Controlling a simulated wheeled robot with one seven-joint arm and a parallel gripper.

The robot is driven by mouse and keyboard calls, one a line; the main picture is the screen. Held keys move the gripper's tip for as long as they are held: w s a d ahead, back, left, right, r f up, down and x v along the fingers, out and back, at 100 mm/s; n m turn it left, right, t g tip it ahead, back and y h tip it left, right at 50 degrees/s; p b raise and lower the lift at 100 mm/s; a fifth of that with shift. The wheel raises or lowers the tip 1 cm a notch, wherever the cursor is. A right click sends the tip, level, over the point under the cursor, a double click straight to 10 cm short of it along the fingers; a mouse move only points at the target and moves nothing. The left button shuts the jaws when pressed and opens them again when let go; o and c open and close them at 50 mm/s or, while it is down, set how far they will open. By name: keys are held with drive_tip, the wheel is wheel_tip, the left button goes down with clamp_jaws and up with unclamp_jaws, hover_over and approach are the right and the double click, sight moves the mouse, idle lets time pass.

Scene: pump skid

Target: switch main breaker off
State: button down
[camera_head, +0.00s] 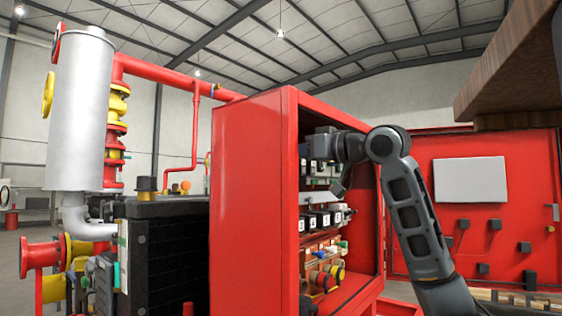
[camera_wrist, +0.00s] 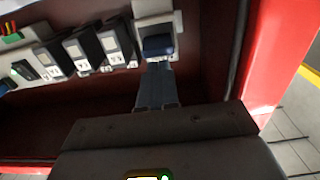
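In the wrist view, a white breaker housing (camera_wrist: 156,19) with a dark blue lever (camera_wrist: 157,45) sits at the right end of a row of modules. My gripper (camera_wrist: 156,68) reaches up from below, its narrow fingers together, with no gap visible between them. The fingertips are at the lower edge of the lever; whether they touch it I cannot tell. In the head view, my gripper (camera_head: 341,186) is inside the open red cabinet (camera_head: 252,200), angled down above the right end of the row. The lever is not clear there.
Several black modules with white labels (camera_wrist: 80,50) stand left of the breaker, close together. The red cabinet side wall (camera_wrist: 272,50) is close on the right. Lower in the cabinet are yellow and red knobs (camera_head: 330,275). A brown overhang (camera_head: 515,65) is at upper right.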

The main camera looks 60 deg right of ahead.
drive_tip(key=shift+w+a+f+b, duration=0.1)
drive_tip(key=shift+w+f+b, duration=0.1)
drive_tip(key=shift+f, duration=0.35)
drive_tip(key=shift+w+f+b, duration=0.15)
drive_tip(key=shift+w+f, duration=0.05)
drive_tip(key=shift+f, duration=0.3)
drive_tip(key=shift+s+r, duration=0.1)
drive_tip(key=shift+r, duration=0.05)
drive_tip(key=v, duration=0.6)
drive_tip(key=shift+s+r+p, duration=0.3)
drive_tip(key=shift+s+p, duration=0.05)
drive_tip(key=shift+s, duration=0.05)
